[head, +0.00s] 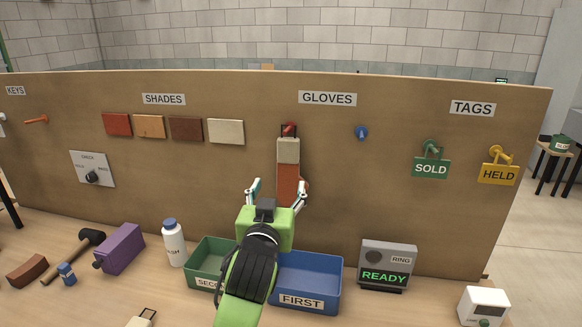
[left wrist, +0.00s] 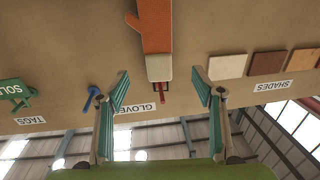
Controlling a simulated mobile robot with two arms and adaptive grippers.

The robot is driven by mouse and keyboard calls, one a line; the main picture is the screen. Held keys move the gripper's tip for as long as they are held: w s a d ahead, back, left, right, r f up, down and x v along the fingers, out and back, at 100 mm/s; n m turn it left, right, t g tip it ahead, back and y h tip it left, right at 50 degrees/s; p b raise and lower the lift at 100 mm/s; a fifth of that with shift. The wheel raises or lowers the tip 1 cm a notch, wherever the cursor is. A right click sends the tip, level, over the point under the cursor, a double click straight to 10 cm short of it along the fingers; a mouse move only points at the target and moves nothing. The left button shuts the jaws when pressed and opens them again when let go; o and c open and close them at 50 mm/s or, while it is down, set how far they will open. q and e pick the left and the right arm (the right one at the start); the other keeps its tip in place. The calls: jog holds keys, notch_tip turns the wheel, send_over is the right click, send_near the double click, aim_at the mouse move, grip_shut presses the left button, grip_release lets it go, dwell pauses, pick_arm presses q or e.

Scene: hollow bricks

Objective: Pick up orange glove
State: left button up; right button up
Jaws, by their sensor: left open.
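The orange glove (head: 288,185) hangs on a red peg (head: 289,130) below the GLOVES sign, with its pale cuff (head: 288,150) at the top. My left gripper (head: 278,190) is open in front of the board, its two fingers spread to either side of the glove's lower part in the head view. In the left wrist view the glove (left wrist: 155,28) appears upside down, ahead of and between the open fingertips (left wrist: 160,76). Nothing is between the fingers close by. The gripper hides the glove's bottom end in the head view. My right gripper does not show.
A blue FIRST bin (head: 310,283) and a green SECOND bin (head: 208,262) stand on the bench below. A READY box (head: 386,264) is to their right. An empty blue peg (head: 361,132) is right of the glove; shade tiles (head: 186,128) are left.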

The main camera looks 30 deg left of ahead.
aim_at(287, 164)
pick_arm(q)
jog(key=p+x, duration=0.1)
jog(key=x, duration=0.2)
jog(key=p+x, duration=0.1)
jog(key=x, duration=0.3)
jog(key=shift+r, duration=0.2)
jog(key=shift+w+a, duration=0.1)
jog(key=shift+w, duration=0.25)
jog(key=p+x, duration=0.1)
jog(key=x, duration=0.1)
jog(key=p+x, duration=0.1)
jog(key=shift+w, duration=0.45)
jog(key=shift+w+a+f, duration=0.15)
jog(key=shift+w, duration=0.4)
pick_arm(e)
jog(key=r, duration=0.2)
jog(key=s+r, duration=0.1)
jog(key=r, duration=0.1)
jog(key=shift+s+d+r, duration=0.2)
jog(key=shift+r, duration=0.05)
pick_arm(q)
jog(key=c, duration=1.3)
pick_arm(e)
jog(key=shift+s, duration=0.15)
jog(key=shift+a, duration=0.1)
